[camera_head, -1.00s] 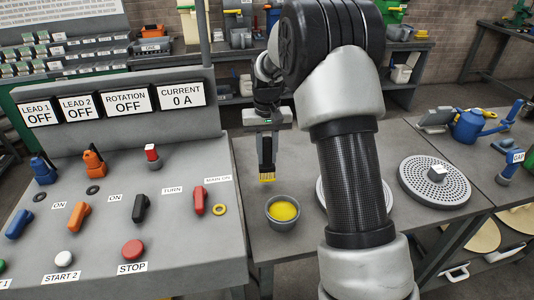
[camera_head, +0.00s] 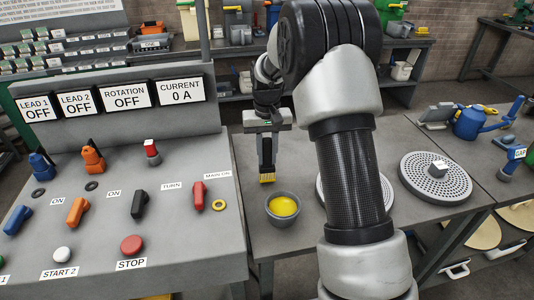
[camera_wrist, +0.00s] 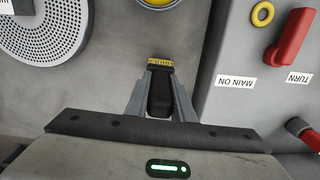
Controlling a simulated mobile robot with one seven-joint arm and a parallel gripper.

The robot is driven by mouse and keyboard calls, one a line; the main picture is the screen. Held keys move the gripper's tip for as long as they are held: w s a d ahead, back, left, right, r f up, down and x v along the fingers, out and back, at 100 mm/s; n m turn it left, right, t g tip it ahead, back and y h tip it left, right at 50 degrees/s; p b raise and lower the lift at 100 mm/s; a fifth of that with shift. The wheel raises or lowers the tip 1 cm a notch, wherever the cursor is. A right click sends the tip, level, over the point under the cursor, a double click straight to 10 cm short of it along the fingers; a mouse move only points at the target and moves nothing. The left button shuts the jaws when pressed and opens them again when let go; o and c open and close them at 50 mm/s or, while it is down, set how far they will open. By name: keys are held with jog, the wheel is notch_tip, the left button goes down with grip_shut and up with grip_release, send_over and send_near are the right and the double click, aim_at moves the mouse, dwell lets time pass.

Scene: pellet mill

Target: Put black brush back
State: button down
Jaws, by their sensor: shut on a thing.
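My gripper (camera_head: 266,140) is shut on the black brush (camera_head: 266,150), which hangs upright with its yellow bristles down. In the head view it is held above the grey table, behind and a little left of a grey bowl (camera_head: 283,218) with yellow contents (camera_head: 284,206). In the wrist view the black brush (camera_wrist: 160,92) sits between both fingers of my gripper (camera_wrist: 162,100), its yellow bristle end pointing away. The bowl's rim and yellow contents (camera_wrist: 158,2) show at that view's top edge. I cannot tell the exact height of the bristles over the table.
The control console (camera_head: 110,215) with switches and buttons stands close on the left. A perforated round plate (camera_head: 436,178) lies on the table at right; another is partly hidden behind my arm. A blue can (camera_head: 470,127) stands further right. Bare table (camera_head: 240,165) surrounds the brush.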

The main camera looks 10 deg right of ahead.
aim_at(267, 139)
jog(key=shift+f, duration=0.3)
dwell(0.5)
jog(key=shift+c, duration=1.3)
grip_release()
jog(key=shift+r, duration=0.1)
jog(key=shift+r+p, duration=3.25)
jog(key=shift+r, duration=1.15)
